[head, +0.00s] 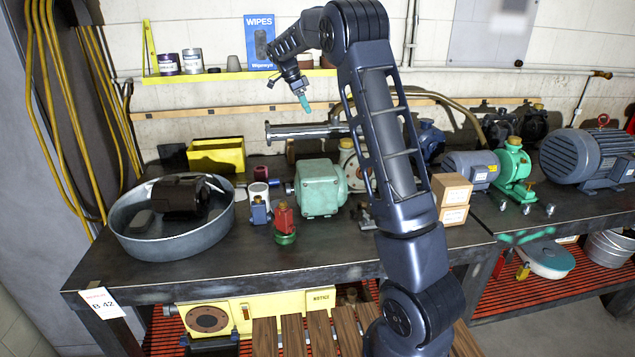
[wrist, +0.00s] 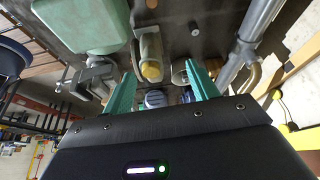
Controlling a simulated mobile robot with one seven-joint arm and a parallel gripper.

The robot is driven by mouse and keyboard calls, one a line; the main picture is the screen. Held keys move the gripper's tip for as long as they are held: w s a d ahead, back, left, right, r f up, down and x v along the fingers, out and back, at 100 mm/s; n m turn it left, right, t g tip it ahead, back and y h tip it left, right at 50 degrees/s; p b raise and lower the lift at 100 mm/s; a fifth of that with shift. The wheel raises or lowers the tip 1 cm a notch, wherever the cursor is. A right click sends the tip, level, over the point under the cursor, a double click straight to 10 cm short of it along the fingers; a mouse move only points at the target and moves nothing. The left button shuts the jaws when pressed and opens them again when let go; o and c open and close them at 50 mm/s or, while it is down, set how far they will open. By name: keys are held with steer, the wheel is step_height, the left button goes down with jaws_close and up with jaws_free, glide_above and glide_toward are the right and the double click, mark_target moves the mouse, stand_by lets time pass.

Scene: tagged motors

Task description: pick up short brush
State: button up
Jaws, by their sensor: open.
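I cannot pick out a short brush for certain in either view. My gripper (head: 303,98) hangs in the air above the back of the workbench, in front of the wall, with its teal fingers pointing down. In the wrist view my gripper (wrist: 162,88) has its two teal fingers spread apart, with nothing held between them. Beyond the fingertips is a pale fitting with a yellow cap (wrist: 151,71). A mint-green motor (head: 320,187) stands on the bench and also shows at upper left in the wrist view (wrist: 85,22). A grey pipe (head: 296,131) lies below my gripper.
The workbench (head: 330,249) is crowded at the back and clearer along its front edge. A round metal tub (head: 165,243) stands at left, a yellow bin (head: 217,155) behind it. Stacked cardboard boxes (head: 453,190) and a large blue-grey motor (head: 578,158) stand at right. A yellow shelf (head: 215,76) is on the wall.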

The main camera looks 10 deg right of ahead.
steer(key=f, duration=0.9)
steer(key=d+f, duration=0.1)
steer(key=f, duration=0.8)
steer(key=d+f, duration=0.1)
steer(key=f, duration=0.8)
steer(key=shift+d+f, duration=0.15)
steer(key=shift+f, duration=0.2)
steer(key=shift+s+x, duration=0.15)
steer(key=shift+x, duration=1.1)
steer(key=shift+s+x, duration=0.15)
steer(key=shift+x, duration=1.15)
steer(key=shift+r, duration=0.1)
steer(key=c, duration=1.1)
